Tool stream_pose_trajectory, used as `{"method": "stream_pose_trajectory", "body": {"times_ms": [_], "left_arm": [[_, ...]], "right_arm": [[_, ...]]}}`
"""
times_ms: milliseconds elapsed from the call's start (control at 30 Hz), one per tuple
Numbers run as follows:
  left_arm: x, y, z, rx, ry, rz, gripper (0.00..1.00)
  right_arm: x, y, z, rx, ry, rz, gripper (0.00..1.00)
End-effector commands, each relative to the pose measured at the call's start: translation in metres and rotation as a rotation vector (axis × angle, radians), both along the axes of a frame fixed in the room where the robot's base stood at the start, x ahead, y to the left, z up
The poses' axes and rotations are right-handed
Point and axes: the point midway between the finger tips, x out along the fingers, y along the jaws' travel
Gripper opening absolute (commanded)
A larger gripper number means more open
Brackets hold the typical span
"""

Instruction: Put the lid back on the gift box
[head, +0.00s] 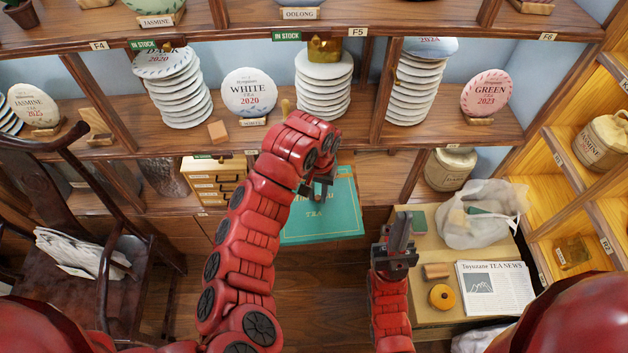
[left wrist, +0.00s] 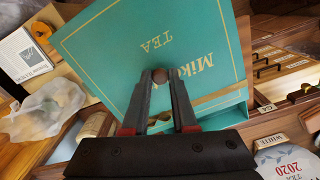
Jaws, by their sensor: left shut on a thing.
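The teal lid (head: 340,222) with gold lettering and a thin gold border is in front of the lower shelf in the head view. It fills the middle of the left wrist view (left wrist: 120,60). My left gripper (head: 318,190) is shut on the lid's round brown knob (left wrist: 160,75), with a fingertip on each side. My arm hides part of the lid in the head view. I cannot make out the gift box with certainty; a gold strip (left wrist: 218,101) shows at the lid's edge. My right gripper (head: 398,235) is over the small table's left part, its jaw opening unclear.
The small table (head: 432,316) holds a newspaper (head: 495,288), a clear plastic bag (head: 480,215), an orange round object (head: 442,296) and a wooden block (head: 437,270). Stacked tea cakes (head: 324,85) line the shelf behind. A small drawer chest (head: 213,180) stands left of the lid. A dark chair (head: 75,270) is at left.

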Motion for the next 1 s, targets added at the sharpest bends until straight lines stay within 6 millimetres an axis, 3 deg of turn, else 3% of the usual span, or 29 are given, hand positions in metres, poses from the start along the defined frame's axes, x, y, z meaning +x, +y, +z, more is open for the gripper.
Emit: {"method": "stream_pose_trajectory", "body": {"times_ms": [200, 333, 700, 867, 1000], "left_arm": [[-0.016, -0.005, 0.001, -0.002, -0.002, 0.018, 0.0], [-0.006, -0.007, -0.003, -0.008, 0.004, 0.135, 0.0], [0.067, -0.003, -0.02, -0.007, 0.017, 0.864, 0.0], [0.095, -0.001, -0.014, -0.012, 0.016, 1.163, 0.0], [0.117, 0.009, 0.006, -0.015, 0.017, 1.393, 0.0]], "right_arm": [[0.0, 0.0, -0.002, 0.0, 0.0, 0.0, 0.0], [0.0, 0.0, -0.009, 0.0, 0.001, 0.0, 0.0], [0.0, 0.0, -0.044, 0.0, 0.0, 0.0, 0.0], [0.0, 0.0, -0.063, 0.0, 0.001, 0.0, 0.0], [0.0, 0.0, -0.08, 0.0, 0.0, 0.0, 0.0]]}}
